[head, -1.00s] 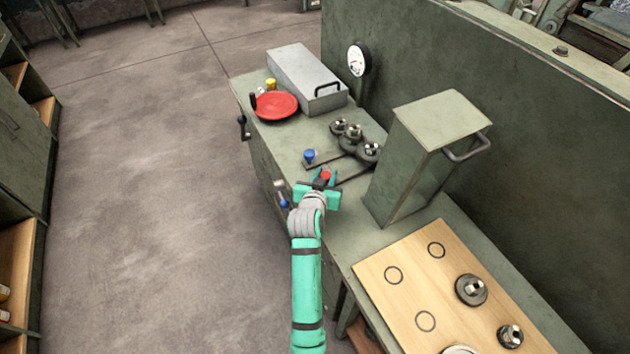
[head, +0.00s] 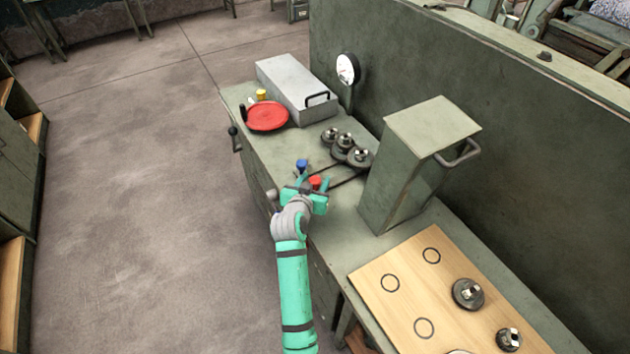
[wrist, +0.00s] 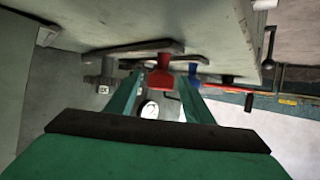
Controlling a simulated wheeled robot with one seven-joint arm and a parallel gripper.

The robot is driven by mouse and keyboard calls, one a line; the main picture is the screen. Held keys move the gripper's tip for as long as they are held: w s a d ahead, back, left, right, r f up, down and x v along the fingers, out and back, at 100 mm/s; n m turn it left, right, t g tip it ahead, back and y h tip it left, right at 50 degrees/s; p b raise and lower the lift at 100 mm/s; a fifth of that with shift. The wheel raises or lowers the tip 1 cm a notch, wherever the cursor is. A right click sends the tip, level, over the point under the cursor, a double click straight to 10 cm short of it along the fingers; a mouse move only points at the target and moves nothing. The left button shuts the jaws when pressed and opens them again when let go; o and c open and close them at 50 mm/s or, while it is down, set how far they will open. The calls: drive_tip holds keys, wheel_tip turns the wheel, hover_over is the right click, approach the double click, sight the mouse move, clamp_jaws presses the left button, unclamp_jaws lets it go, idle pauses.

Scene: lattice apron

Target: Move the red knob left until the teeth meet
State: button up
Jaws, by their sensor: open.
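The red knob (head: 316,181) stands near the bench's front edge, right of and nearer than the blue knob (head: 301,165). My gripper (head: 313,183) is open at the red knob, and a finger shows on either side of it. In the wrist view, which hangs upside down, the red knob (wrist: 160,78) appears between the two spread fingertips (wrist: 160,88); I cannot tell if they touch it. The blue knob (wrist: 192,68) is just outside the fingers. Dark bars run back from the knobs towards several grey gears (head: 345,142). Whether their teeth touch is too small to tell.
A tall green box with a handle (head: 415,165) stands right of the gears. A red disc (head: 267,116) and grey case (head: 295,85) are at the far end. A wooden board (head: 395,310) with rings and gears lies at the near end. Floor on the left is clear.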

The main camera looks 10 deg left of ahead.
drive_tip(key=v, duration=1)
drive_tip(key=shift+s, duration=0.35)
drive_tip(key=shift+r, duration=0.1)
